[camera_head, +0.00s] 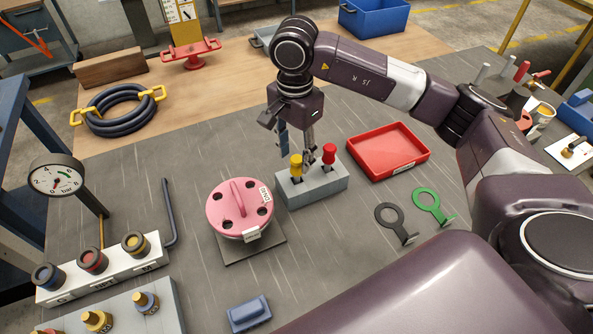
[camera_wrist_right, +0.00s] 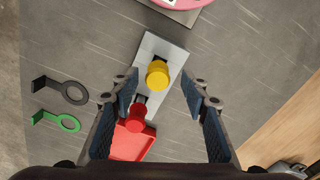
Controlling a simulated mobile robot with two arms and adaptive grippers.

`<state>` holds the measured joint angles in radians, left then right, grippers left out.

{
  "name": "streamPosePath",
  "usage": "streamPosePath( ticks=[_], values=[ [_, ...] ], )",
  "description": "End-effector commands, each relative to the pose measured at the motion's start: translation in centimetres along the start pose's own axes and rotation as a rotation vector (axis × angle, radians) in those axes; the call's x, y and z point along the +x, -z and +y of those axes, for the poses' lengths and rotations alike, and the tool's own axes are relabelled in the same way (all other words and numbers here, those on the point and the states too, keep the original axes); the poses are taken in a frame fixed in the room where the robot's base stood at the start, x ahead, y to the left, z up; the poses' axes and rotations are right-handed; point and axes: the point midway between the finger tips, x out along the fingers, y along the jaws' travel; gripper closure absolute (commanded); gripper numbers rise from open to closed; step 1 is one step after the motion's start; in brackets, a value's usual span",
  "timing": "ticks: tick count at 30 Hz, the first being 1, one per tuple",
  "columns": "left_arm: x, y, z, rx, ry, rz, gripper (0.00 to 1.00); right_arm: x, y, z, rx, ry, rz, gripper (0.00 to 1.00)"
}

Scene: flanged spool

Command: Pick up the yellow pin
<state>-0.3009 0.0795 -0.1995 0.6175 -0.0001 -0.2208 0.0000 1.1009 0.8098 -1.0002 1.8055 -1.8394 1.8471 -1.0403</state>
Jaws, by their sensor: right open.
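The yellow pin (camera_head: 296,164) stands upright in a grey block (camera_head: 322,186), beside a red pin (camera_head: 329,154) in the same block. In the right wrist view the yellow pin (camera_wrist_right: 158,74) shows from above, between and a little beyond my fingertips. The red pin (camera_wrist_right: 136,118) is nearer the wrist. My right gripper (camera_head: 296,150) is open and empty. It hangs pointing down just above and behind the block. In the right wrist view its fingers (camera_wrist_right: 160,92) are spread wide on either side of the pins, with no visible hold on either. My left gripper is not in view.
A pink flanged spool (camera_head: 240,205) on a dark plate stands left of the block. A red tray (camera_head: 388,152) lies to the right. Black (camera_head: 389,217) and green (camera_head: 429,203) ring tags lie at the front right. A blue block (camera_head: 248,313) lies in front.

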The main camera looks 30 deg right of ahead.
Motion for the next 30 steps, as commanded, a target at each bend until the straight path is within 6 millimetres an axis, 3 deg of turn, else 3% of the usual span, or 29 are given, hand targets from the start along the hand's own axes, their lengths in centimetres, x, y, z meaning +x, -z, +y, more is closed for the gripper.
streamPosePath(
  ticks=[13,22,30],
  values=[
    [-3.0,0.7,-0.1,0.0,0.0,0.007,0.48,5.4,0.2,0.3,0.001,-0.003,-0.001,0.58],
    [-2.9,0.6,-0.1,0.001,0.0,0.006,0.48,6.2,0.3,0.3,0.0,0.0,0.001,0.58],
    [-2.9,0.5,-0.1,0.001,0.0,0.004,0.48,6.2,0.3,0.3,0.0,0.001,0.001,0.86]
  ],
)
